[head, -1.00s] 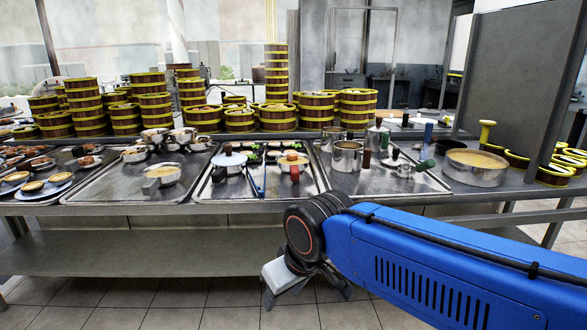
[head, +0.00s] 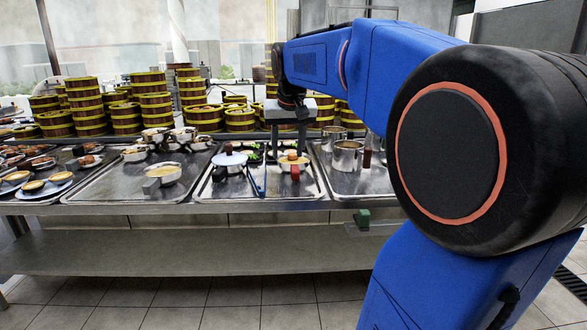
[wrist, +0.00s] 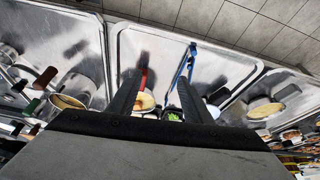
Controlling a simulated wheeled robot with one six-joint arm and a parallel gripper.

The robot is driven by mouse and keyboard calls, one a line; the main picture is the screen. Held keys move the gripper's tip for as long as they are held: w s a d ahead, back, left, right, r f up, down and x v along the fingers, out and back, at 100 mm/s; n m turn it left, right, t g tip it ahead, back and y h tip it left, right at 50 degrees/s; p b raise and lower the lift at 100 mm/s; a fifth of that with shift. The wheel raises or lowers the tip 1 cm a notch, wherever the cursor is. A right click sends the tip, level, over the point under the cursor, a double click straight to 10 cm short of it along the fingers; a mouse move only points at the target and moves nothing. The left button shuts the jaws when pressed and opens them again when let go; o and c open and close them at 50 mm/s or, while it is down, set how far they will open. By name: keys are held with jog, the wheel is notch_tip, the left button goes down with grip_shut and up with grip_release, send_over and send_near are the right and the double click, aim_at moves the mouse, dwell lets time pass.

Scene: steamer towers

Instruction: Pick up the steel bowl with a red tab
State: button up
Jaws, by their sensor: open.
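My gripper (head: 288,140) is open, empty and pointing down, above and behind the bowl in the head view. In the wrist view its two fingers (wrist: 155,90) spread over the tray, apart from the bowl as far as I can tell.
A steel pot (head: 347,155) stands right. Steamer towers (head: 150,103) line the back.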

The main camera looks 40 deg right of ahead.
jog(key=m, duration=0.1)
send_near(295, 169)
jog(key=x, duration=0.6)
jog(key=shift+f, duration=0.15)
jog(key=shift+x, duration=2.6)
jog(key=shift+w+d, duration=0.15)
grip_shut()
